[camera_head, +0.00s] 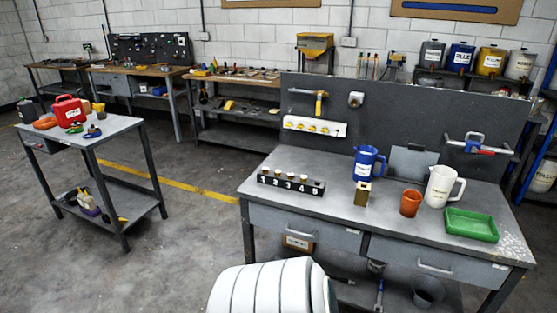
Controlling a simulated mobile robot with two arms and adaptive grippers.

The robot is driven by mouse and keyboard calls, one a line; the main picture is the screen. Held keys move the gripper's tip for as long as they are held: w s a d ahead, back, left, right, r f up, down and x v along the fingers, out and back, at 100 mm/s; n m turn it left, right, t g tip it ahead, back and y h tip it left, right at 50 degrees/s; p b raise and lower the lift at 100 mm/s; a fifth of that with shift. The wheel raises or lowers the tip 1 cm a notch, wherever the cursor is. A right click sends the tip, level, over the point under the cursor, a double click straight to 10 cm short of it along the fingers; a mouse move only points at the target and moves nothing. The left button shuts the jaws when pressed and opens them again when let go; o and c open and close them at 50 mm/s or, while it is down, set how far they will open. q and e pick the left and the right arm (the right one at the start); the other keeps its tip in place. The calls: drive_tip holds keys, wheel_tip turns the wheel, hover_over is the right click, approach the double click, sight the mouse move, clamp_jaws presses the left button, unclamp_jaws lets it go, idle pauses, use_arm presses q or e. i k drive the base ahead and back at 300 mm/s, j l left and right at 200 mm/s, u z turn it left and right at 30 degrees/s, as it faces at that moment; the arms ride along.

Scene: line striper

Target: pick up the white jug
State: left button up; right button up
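The white jug (440,187) stands upright on the right part of the grey workbench (325,200), its handle pointing right. A label is on its front. It stands between an orange-brown cup (410,203) on its left and a green tray (471,225) on its right. Neither of my grippers shows in the head view. A white ribbed rounded form at the bottom centre looks like part of my own body, and no gripper can be seen on it.
A blue jug (367,163), a small brass-coloured block (362,193) and a black numbered rack (290,186) stand left of the cup. A grey back panel (395,120) rises behind. A side table (110,128) stands at left; the floor between is clear.

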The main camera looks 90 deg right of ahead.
sight(442, 179)
drive_tip(key=z, duration=3.9)
